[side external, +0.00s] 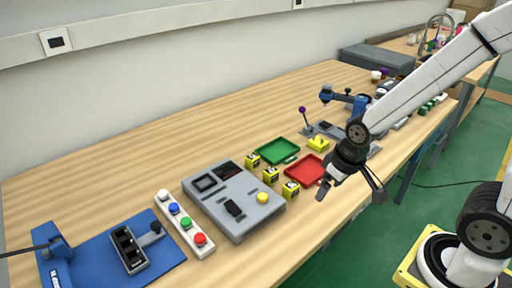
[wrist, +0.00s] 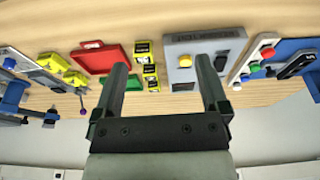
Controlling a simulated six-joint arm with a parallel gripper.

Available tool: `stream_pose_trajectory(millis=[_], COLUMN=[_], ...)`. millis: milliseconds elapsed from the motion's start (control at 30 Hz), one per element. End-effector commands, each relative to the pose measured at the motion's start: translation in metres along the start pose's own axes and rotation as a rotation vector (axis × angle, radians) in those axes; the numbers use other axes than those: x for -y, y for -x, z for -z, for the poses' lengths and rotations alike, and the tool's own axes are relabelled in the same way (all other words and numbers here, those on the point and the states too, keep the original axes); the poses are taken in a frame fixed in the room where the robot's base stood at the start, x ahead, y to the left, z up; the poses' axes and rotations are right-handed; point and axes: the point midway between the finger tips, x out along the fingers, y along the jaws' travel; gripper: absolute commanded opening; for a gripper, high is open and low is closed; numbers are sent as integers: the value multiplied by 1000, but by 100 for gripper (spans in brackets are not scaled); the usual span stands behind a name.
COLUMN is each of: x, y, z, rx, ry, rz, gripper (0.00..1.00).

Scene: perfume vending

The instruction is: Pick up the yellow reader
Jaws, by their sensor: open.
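A yellow device (side external: 318,144), which looks like the reader, sits beyond the red tray beside a grey lever unit. In the wrist view, yellow parts (wrist: 75,78) show at left; I cannot tell exactly which part is the reader. Three small yellow boxes with dark faces, one of them the nearest box (side external: 291,190), stand in a row between the trays and the grey console. My gripper (side external: 349,196) is open and empty, raised near the table's front edge by the red tray.
The red tray (side external: 304,178) and green tray (side external: 264,153) lie near the gripper. A grey console (side external: 219,217), button strip (side external: 183,224) and blue base (side external: 84,256) stand at left. A purple-topped lever (side external: 303,112) rises behind the yellow device. Bare wood runs along the wall side.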

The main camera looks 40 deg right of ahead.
Motion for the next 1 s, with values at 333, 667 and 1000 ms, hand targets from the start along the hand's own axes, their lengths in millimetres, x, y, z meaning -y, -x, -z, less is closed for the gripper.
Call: stream_pose_trajectory(millis=[333, 667, 1000], x=[-2, -8, -19], y=[-4, -19, -45], z=[31, 110, 187], rx=[15, 53, 96], ry=[-91, -350, -641], rz=[-2, -13, -38], gripper=[94, 94, 94])
